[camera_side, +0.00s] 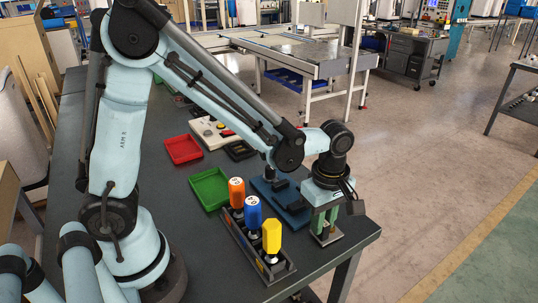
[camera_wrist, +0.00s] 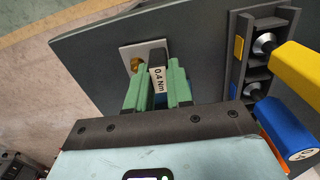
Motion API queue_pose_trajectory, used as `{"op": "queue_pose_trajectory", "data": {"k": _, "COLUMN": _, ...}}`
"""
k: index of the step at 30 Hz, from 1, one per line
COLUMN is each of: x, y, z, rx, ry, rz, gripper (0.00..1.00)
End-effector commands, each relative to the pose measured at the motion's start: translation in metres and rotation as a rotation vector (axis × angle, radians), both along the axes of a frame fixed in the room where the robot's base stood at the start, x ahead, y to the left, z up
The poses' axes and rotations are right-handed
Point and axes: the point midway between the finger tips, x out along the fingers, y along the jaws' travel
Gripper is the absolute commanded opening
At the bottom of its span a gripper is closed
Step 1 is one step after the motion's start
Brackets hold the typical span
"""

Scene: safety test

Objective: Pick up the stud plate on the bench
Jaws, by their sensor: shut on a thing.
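The stud plate (camera_wrist: 127,51) is a light grey plate with a brass stud and a dark upright block labelled "0.4 Nm" (camera_wrist: 157,76). In the wrist view my gripper (camera_wrist: 158,84) has its green fingers on either side of the dark block, shut on it. In the side view my gripper (camera_side: 325,222) points down near the bench's right corner, with the plate (camera_side: 327,238) beneath its fingertips. The fingers hide part of the block. I cannot tell whether the plate touches the bench.
A rack (camera_side: 246,244) with orange (camera_side: 236,190), blue (camera_side: 253,211) and yellow (camera_side: 271,237) drivers stands left of my gripper. A blue fixture (camera_side: 290,212) lies behind it. Green (camera_side: 209,189) and red (camera_side: 183,149) trays lie farther left. The bench edge (camera_side: 362,240) is close on the right.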

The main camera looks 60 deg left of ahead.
Motion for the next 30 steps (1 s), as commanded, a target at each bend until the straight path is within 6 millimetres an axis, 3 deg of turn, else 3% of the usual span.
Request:
{"op": "queue_pose_trajectory", "data": {"k": 21, "x": 0.0, "y": 0.0, "z": 0.052, "rx": 0.0, "ry": 0.0, "rz": 0.0, "gripper": 0.0}}
{"op": "queue_pose_trajectory", "data": {"k": 30, "x": 0.0, "y": 0.0, "z": 0.059, "rx": 0.0, "ry": 0.0, "rz": 0.0, "gripper": 0.0}}
